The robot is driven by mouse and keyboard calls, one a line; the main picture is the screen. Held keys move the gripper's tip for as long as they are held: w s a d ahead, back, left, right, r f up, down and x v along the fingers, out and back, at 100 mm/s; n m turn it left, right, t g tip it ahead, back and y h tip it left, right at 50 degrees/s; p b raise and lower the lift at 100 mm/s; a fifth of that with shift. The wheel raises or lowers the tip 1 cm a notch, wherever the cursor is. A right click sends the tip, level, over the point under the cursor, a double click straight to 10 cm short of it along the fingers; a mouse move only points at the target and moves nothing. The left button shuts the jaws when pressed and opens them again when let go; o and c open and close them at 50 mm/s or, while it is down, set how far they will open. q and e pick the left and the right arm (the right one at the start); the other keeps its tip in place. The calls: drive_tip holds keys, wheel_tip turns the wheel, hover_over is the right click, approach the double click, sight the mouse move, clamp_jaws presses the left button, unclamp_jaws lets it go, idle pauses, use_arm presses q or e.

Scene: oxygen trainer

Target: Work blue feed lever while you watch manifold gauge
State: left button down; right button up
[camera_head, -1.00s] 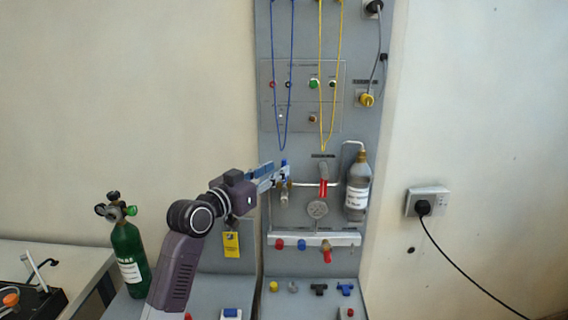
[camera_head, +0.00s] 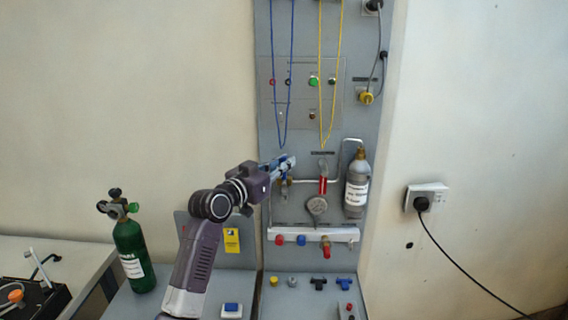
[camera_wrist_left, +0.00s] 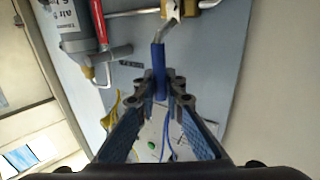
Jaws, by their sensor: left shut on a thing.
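The blue feed lever shows in the left wrist view as a blue sleeve (camera_wrist_left: 158,68) on a bent metal stem from a brass fitting (camera_wrist_left: 205,4). My left gripper (camera_head: 287,163) is shut on it, with the two fingertips on either side of the sleeve in the wrist view (camera_wrist_left: 159,88). In the head view the fingers mostly hide the lever. The manifold gauge (camera_head: 317,206) is a small round grey dial below and right of the lever. Its reading is too small to tell. My right gripper is not in view.
A red-handled lever (camera_head: 323,185) and a grey labelled bottle (camera_head: 357,187) stand right of my gripper on the panel. Blue cord (camera_head: 282,125) and yellow cord (camera_head: 323,125) hang above. A pipe with coloured knobs (camera_head: 301,240) runs below. A green cylinder (camera_head: 133,257) stands left.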

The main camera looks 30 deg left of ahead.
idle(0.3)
use_arm(q)
drive_tip(key=shift+a+f+b, duration=0.1)
drive_tip(key=shift+f+b, duration=0.1)
drive_tip(key=shift+b, duration=0.25)
drive_tip(key=a+n+t+b, duration=0.1)
drive_tip(key=b, duration=0.1)
drive_tip(key=s+a+n+t+b, duration=0.1)
drive_tip(key=n+b, duration=0.1)
drive_tip(key=b, duration=0.1)
drive_tip(key=shift+s+a+n, duration=0.1)
drive_tip(key=shift+s+n, duration=0.15)
drive_tip(key=shift+n, duration=0.05)
drive_tip(key=c, duration=2)
unclamp_jaws()
